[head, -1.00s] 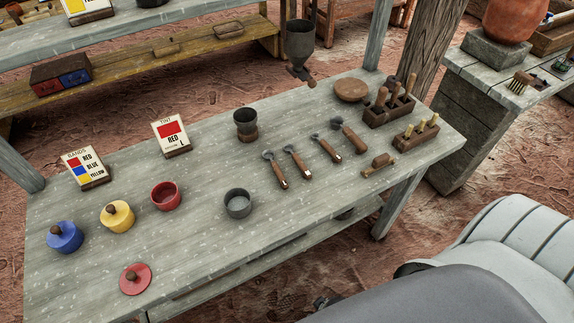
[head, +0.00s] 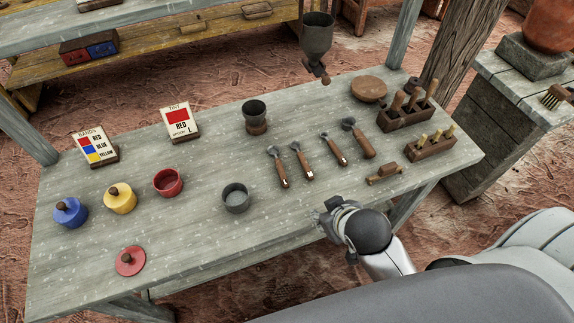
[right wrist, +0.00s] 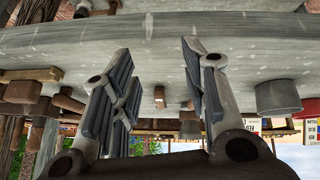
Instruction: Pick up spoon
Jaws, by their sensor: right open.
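Several spoon-like tools with dark metal heads and brown handles lie in a row on the grey table (head: 110,222). From left to right in the head view they are a first (head: 281,168), a second (head: 302,161), a third (head: 334,150) and a larger fourth (head: 359,139). My right gripper (head: 326,216) is open and empty at the table's front edge, nearer me than the handles. In the right wrist view, its spread fingers (right wrist: 158,85) frame small brown handle ends (right wrist: 160,97), apart from them. My left gripper is not in view.
A grey bowl (head: 236,199) stands left of my right gripper. A small brown brush-like piece (head: 384,175) and tool racks (head: 406,117) (head: 430,145) are to the right. A dark cup (head: 254,113) and a hanging funnel (head: 317,38) are behind. The table's front middle is clear.

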